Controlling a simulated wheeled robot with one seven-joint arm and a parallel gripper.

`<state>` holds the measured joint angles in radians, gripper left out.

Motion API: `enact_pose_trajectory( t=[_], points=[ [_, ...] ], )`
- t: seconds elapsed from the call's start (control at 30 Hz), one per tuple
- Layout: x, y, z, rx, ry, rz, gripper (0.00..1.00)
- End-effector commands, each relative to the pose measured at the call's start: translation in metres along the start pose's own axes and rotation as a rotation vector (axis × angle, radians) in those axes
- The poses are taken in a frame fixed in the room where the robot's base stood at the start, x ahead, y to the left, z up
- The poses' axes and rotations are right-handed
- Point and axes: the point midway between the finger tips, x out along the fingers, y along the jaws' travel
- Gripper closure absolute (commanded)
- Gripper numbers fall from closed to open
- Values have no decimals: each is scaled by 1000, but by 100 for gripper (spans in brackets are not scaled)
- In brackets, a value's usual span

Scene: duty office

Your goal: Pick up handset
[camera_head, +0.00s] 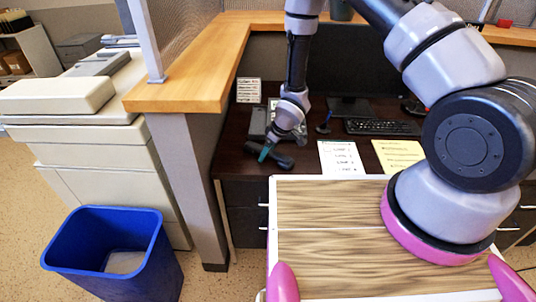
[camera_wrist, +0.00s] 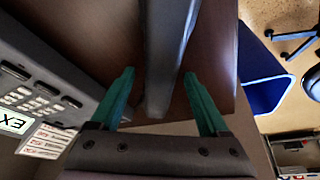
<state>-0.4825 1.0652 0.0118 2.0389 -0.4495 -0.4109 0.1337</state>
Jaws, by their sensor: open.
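The dark handset (camera_head: 284,161) lies on the brown desk (camera_head: 232,163), in front of the phone base (camera_head: 257,122). In the wrist view, the handset (camera_wrist: 168,45) runs from the top edge down between the two green fingers. My gripper (camera_head: 265,153) is open at the handset, with one finger (camera_wrist: 120,98) on each side of it in the wrist view (camera_wrist: 159,75). Gaps show between the fingers and the handset. I cannot tell how deep the fingertips reach. The phone base (camera_wrist: 45,85) with its keys is at the left of the wrist view.
A keyboard (camera_head: 382,127), a white paper (camera_head: 341,158) and a yellow paper (camera_head: 399,155) lie to the right on the desk. A partition (camera_head: 187,165) stands left of the desk. A blue bin (camera_head: 108,283) stands on the floor.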

Motion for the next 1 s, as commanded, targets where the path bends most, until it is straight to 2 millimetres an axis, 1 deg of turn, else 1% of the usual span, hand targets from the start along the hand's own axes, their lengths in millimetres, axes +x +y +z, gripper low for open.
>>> enact_pose_trajectory(
  t=[0.17, 0.2, 0.27, 0.3, 0.37, 0.4, 0.67, 0.77, 0.87, 1.0],
  points=[
    [2, 0, 1, 0, 0, 0, 21],
    [2, 0, 1, -1, 0, 0, 37],
    [2, 0, 1, -1, 0, 0, 60],
    [2, 0, 1, -1, 0, 0, 75],
    [2, 0, 1, -1, 0, 0, 98],
    [2, 0, 1, -1, 0, 0, 100],
    [1, 0, 0, -1, 1, 0, 100],
    [-3, 0, -2, -1, 2, 1, 100],
    [-13, 1, -7, 2, 3, 2, 100],
    [-39, 2, -18, 0, 6, 2, 100]
  ],
)
